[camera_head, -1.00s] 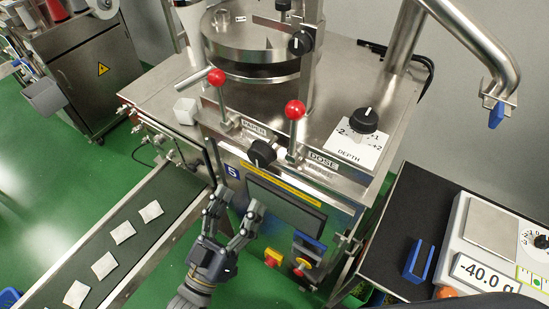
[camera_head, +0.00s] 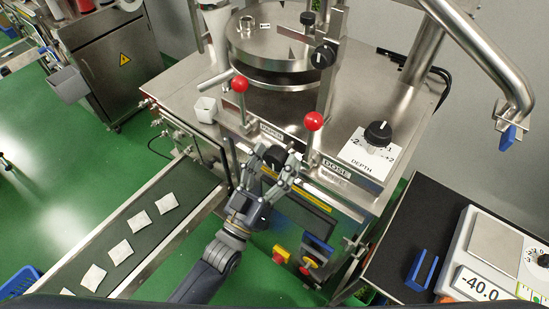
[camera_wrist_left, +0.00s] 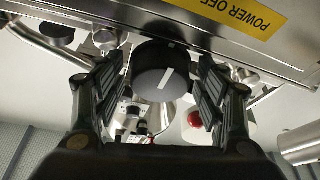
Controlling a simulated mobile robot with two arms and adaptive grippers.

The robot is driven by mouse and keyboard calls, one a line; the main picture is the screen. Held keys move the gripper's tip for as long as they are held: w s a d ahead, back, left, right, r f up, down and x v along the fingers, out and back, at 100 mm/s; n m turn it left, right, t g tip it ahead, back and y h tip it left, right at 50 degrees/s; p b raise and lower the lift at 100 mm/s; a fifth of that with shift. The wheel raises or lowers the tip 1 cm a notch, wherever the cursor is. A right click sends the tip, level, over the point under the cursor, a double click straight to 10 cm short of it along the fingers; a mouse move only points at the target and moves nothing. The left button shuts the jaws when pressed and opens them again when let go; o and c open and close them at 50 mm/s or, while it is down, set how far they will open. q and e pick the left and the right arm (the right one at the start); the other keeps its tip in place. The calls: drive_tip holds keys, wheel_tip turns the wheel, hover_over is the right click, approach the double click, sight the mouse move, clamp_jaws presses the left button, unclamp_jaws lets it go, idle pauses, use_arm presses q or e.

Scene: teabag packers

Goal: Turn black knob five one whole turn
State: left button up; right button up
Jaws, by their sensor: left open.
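Black knob five (camera_head: 273,154) sits on the front face of the steel machine, partly hidden behind my left gripper in the head view. In the left wrist view the knob (camera_wrist_left: 160,72) faces the camera, round and black with a white pointer line, slightly tilted. My left gripper (camera_head: 262,166) is open, one finger on each side of the knob. In the wrist view a gap shows between the knob and each finger pad. My right gripper is not in view.
Two red-ball levers (camera_head: 313,121) rise just above the front panel. A depth knob (camera_head: 378,133) stands on the machine top at the right. A yellow power label (camera_wrist_left: 236,14) runs close by the knob. A conveyor (camera_head: 186,213) with several teabags lies at the left.

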use_arm(q)
drive_tip(key=c, duration=1.1)
drive_tip(key=shift+o, duration=0.2)
drive_tip(key=shift+m, duration=0.3)
drive_tip(key=m+g+h+b, duration=0.1)
drive_tip(key=m+h, duration=0.1)
drive_tip(key=m, duration=0.2)
drive_tip(key=shift+m+g+h, duration=0.55)
drive_tip(key=shift+m+g, duration=0.05)
drive_tip(key=shift+m, duration=0.8)
drive_tip(key=shift+m+g+h, duration=0.55)
drive_tip(key=shift+m+g, duration=0.05)
drive_tip(key=shift+m, duration=0.8)
